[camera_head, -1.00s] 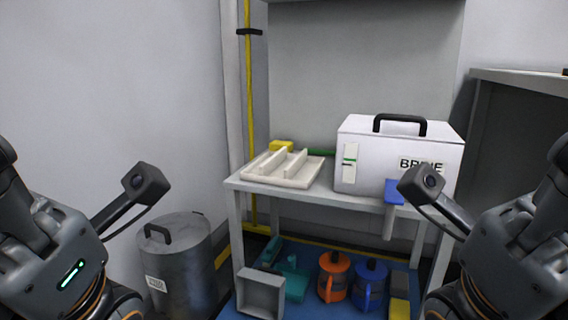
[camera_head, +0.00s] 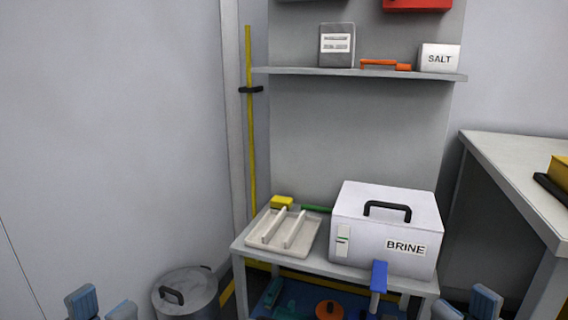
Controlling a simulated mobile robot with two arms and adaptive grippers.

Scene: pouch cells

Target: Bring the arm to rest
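My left gripper (camera_head: 102,309) shows only its two blue fingertips at the bottom left edge. The tips are apart with nothing seen between them. My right gripper (camera_head: 466,308) shows its two blue fingertips at the bottom right, also apart and with nothing seen between them. The rest of both grippers and both arms is below the picture. Neither gripper is seen touching anything. The left one is to the left of the grey lidded bin (camera_head: 188,294), and the right one is right of the small table.
A small table (camera_head: 292,262) holds a white BRINE box (camera_head: 370,235), a divided tray (camera_head: 270,248) and a yellow block (camera_head: 282,202). A blue piece (camera_head: 379,274) sits at its front. A side bench (camera_head: 520,170) stands at right.

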